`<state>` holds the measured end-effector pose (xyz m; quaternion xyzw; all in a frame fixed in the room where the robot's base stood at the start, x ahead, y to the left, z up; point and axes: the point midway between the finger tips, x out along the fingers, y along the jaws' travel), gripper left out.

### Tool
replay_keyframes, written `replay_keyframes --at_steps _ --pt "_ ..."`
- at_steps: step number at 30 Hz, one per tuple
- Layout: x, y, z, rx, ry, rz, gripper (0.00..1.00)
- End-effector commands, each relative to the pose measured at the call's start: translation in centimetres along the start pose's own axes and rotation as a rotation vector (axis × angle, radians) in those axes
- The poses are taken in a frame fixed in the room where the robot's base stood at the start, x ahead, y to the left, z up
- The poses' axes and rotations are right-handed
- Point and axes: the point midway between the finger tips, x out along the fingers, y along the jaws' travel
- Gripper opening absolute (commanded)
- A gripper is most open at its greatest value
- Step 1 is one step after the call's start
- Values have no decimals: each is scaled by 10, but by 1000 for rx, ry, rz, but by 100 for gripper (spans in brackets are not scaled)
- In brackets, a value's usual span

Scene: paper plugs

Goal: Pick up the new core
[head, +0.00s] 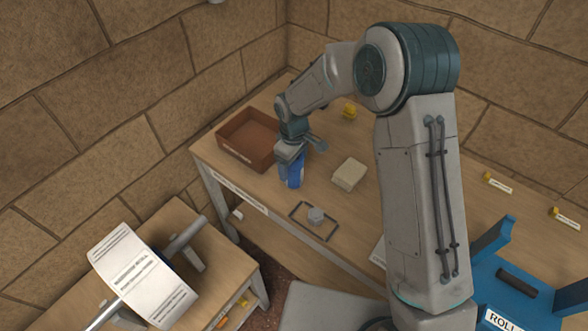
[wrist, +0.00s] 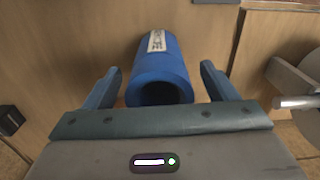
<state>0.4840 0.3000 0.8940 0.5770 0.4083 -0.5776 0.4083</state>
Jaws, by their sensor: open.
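The new core looks to be the blue hollow tube (head: 296,174) on the wooden bench, just right of the brown tray. It also shows in the wrist view as a blue tube (wrist: 158,66) with a dark open end facing me and a small white label on its side. My gripper (wrist: 159,76) is open, with one finger on each side of the tube and a visible gap on the right. In the head view my gripper (head: 289,160) is right at the tube and hides part of it. I cannot tell whether the left finger touches it.
The brown open tray (head: 221,151) stands close by on the left. A blue cradle (head: 488,275) stands at right. A paper roll (head: 140,275) sits at lower left.

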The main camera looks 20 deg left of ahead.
Motion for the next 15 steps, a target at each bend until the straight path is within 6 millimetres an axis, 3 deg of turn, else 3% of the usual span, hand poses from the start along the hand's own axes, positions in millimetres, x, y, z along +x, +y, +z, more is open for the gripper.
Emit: replay_keyframes --at_steps 4,9,15 --pt "0 0 0 0 0 0 77" --pt "0 0 0 1 0 0 29" --pt "-1 0 0 1 1 0 29"
